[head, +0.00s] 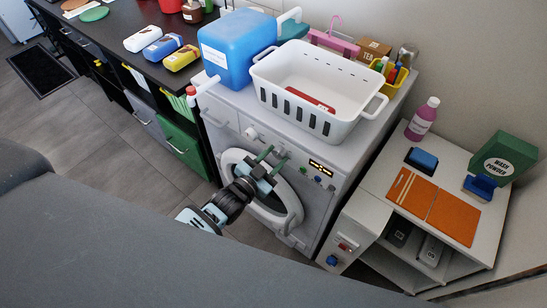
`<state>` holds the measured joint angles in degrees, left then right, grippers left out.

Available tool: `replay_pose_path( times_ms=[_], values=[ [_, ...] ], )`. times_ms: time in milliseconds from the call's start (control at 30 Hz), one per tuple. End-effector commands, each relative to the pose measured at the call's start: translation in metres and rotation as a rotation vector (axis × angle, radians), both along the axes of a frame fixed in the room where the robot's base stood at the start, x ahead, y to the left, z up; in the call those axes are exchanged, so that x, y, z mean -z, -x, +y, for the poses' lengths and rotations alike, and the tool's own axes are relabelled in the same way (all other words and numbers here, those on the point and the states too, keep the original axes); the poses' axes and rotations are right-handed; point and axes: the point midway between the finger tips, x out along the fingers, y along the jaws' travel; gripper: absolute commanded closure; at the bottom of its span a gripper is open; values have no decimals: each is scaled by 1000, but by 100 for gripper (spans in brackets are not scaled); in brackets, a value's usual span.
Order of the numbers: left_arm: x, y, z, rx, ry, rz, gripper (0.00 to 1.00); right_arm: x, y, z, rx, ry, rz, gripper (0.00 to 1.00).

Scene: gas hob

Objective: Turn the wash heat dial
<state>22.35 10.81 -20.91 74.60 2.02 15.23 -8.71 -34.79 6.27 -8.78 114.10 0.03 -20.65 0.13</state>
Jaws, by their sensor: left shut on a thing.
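The white washing machine (322,220) stands in the middle, with a control panel along its upper front. A white knob (250,133) sits on the panel's left part. My left gripper (274,157) is at the panel, to the right of that knob, with its green fingers shut on a small pale dial (284,154). The fingers partly hide this dial, and I cannot read its label or its setting. A lit display (320,166) and small coloured buttons (317,179) are to the right of the gripper. My right gripper is not in view.
A white basket (315,87) with a red item inside and a blue canister (236,48) stand on the machine. A shelf unit (375,172) with orange cloths (436,207) is at the right. My left forearm crosses in front of the round door (290,205).

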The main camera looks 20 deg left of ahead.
Motion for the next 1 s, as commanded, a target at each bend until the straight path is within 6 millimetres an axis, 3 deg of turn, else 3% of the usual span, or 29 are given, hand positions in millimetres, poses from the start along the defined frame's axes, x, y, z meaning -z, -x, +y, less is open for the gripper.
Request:
replay_pose_path(
  times_ms=[1000],
  values=[
    [2, 1, 0, 1, -910, -329, 86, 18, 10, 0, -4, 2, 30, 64]
  ],
)
